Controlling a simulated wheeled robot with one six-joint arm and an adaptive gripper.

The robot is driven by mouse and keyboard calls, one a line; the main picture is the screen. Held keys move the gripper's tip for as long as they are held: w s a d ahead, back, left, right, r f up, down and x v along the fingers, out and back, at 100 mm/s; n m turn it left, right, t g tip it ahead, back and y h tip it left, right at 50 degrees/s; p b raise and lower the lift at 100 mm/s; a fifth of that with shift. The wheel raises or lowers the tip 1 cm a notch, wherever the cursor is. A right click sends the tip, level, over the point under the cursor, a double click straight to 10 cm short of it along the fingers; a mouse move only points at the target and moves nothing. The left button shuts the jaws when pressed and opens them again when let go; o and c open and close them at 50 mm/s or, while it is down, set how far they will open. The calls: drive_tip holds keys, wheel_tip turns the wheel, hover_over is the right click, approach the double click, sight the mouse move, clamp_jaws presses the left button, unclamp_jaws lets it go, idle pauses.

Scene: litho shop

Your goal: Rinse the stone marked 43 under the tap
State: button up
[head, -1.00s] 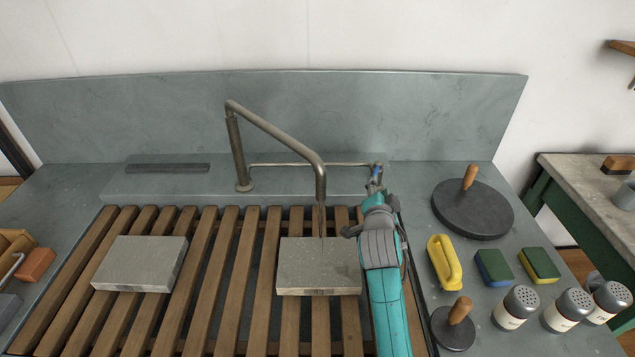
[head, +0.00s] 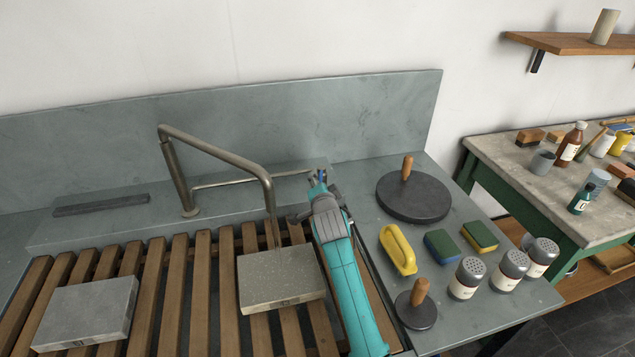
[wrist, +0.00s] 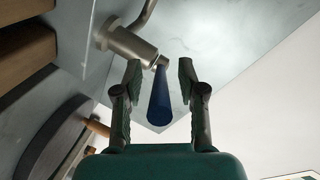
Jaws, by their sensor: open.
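My gripper (head: 319,184) is at the right end of the tap's pipe, with its fingers apart. In the wrist view its open fingers (wrist: 160,90) stand on either side of a blue tap lever (wrist: 160,98), with gaps showing. The tap (head: 218,149) is a bent metal pipe whose spout end is above a grey-brown stone slab (head: 281,279) on the slatted rack. A thin streak runs below the spout; I cannot tell whether it is water. A paler slab (head: 86,312) lies farther left on the rack. Marks on both slabs are too small to read.
Right of the rack (head: 177,268) stand a large dark disc with a wooden knob (head: 414,199), a yellow-handled tool (head: 397,250), two sponges (head: 442,246), a small knobbed disc (head: 416,308) and several shakers (head: 468,278). A cluttered side table (head: 508,170) is at right.

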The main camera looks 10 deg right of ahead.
drive_tip(key=shift+w+d, duration=0.1)
drive_tip(key=shift+w, duration=0.3)
clamp_jaws()
drive_tip(key=shift+f, duration=0.1)
drive_tip(key=shift+s+d+f+n+y, duration=0.1)
drive_tip(key=shift+d+n+y, duration=0.3)
drive_tip(key=shift+n+y, duration=0.4)
drive_tip(key=shift+s+d+r+n+y, duration=0.1)
drive_tip(key=shift+d+n+y, duration=0.35)
drive_tip(key=shift+y, duration=0.55)
drive_tip(key=shift+s+d+f+n+y, duration=0.1)
drive_tip(key=shift+d+n+y, duration=0.2)
drive_tip(key=shift+n+y, duration=0.55)
drive_tip(key=shift+y, duration=0.25)
